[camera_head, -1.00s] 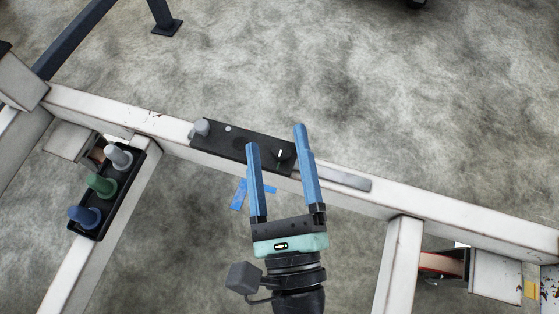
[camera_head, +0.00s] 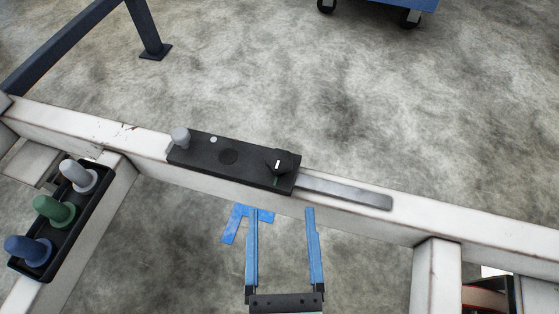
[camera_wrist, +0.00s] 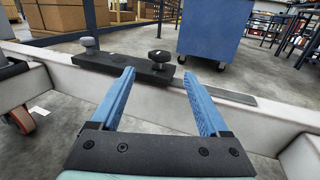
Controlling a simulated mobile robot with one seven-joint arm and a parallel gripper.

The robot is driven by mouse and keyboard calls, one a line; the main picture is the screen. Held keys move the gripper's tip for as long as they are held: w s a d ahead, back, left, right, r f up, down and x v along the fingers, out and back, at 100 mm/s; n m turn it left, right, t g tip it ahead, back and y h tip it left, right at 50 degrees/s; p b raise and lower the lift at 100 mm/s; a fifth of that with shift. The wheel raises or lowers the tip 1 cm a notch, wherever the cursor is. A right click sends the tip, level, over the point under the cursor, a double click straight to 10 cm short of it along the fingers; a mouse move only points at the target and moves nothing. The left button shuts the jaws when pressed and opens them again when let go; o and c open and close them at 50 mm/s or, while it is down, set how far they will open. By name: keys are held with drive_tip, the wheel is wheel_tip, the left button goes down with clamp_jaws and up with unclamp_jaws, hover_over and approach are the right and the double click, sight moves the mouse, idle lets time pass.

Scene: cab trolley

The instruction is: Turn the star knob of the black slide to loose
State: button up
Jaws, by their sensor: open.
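The black slide (camera_head: 228,156) lies along the top of the white beam (camera_head: 350,224). Its black star knob (camera_head: 281,161) stands at the right end with a white line on top; a small green mark shows beside its base. The star knob also shows in the wrist view (camera_wrist: 159,57), just beyond the fingertips. A grey round knob (camera_head: 180,137) stands at the slide's left end. My gripper (camera_head: 281,209) is open and empty, its two blue fingers on the near side of the beam, short of the star knob and not touching it.
A flat metal bar (camera_head: 345,191) extends right from the slide. A black tray (camera_head: 92,212) with grey, green and blue pegs sits at the left. Blue tape (camera_head: 238,224) marks the floor. A blue cart (camera_wrist: 228,32) stands beyond the beam.

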sight(280, 172)
drive_tip(key=w+p, duration=0.7)
drive_tip(key=w, duration=0.1)
drive_tip(key=shift+w+r, duration=0.15)
drive_tip(key=shift+w, duration=0.25)
drive_tip(key=shift+w+p, duration=0.3)
drive_tip(key=shift+w, duration=0.5)
clamp_jaws()
